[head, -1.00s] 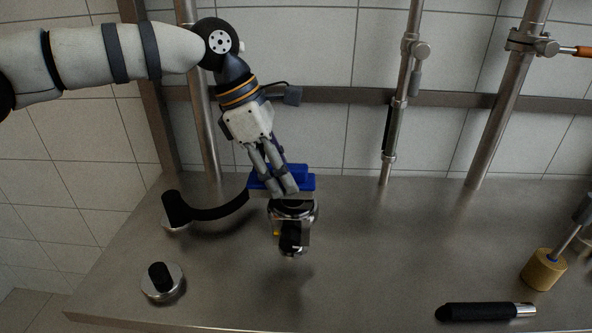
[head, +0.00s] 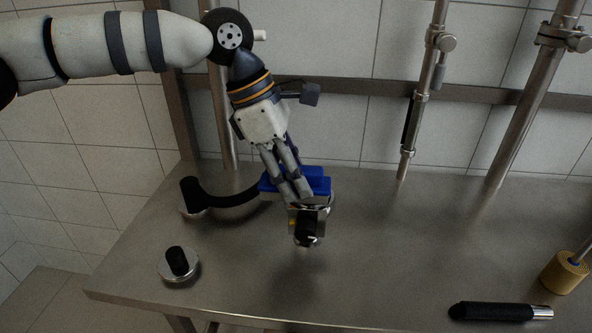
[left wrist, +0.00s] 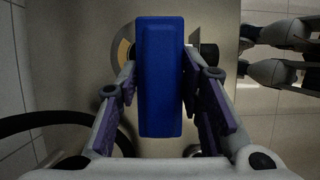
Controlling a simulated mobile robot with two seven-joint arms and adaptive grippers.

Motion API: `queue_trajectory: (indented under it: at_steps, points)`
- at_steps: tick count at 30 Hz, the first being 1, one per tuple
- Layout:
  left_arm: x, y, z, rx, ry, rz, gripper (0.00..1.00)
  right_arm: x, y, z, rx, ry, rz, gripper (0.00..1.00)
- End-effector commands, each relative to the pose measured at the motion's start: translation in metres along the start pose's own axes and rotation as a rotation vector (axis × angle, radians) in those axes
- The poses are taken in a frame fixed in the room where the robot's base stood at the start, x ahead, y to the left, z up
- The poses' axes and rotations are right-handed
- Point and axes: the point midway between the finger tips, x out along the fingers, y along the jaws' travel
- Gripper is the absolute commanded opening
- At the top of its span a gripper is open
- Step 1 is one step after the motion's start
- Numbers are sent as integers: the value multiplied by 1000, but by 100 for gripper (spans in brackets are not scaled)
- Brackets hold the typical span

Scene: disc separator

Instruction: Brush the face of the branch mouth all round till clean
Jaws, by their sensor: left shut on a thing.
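My left gripper (head: 290,178) is shut on a blue block (head: 322,183), probably the brush. The block also fills the middle of the left wrist view (left wrist: 160,75). Right by it in the head view is a metal fitting (head: 322,216) with a black knob, apparently the branch mouth. In the left wrist view a curved tan band (left wrist: 123,50) shows beside the block; the block hides most of the face. I cannot tell whether the bristles touch it. My right gripper (left wrist: 245,55) shows only in the left wrist view, fingers apart with nothing seen between them.
A curved black handle or hose (head: 230,201) lies left of the block. A black-knobbed metal disc (head: 179,268) is at the front left. A black-handled tool (head: 495,311) and a yellow cylinder (head: 562,272) on a rod are at the right. Steel poles rise behind. The middle right table is bare.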

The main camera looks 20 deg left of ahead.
Motion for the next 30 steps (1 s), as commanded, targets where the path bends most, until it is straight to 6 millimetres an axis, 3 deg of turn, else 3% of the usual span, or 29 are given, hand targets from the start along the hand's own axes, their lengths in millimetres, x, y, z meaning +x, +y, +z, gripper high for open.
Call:
queue_trajectory:
  at_steps: [5,12,20,30]
  points:
    - [4,-2,4,1,3,-4,0,0,0,0,0,-2,0,40]
    - [14,-12,27,2,4,-4,0,0,0,0,0,-2,0,40]
    - [15,-12,28,0,4,-5,0,1,0,1,0,-3,0,40]
    - [23,15,44,-2,4,-6,0,15,1,13,0,-54,2,40]
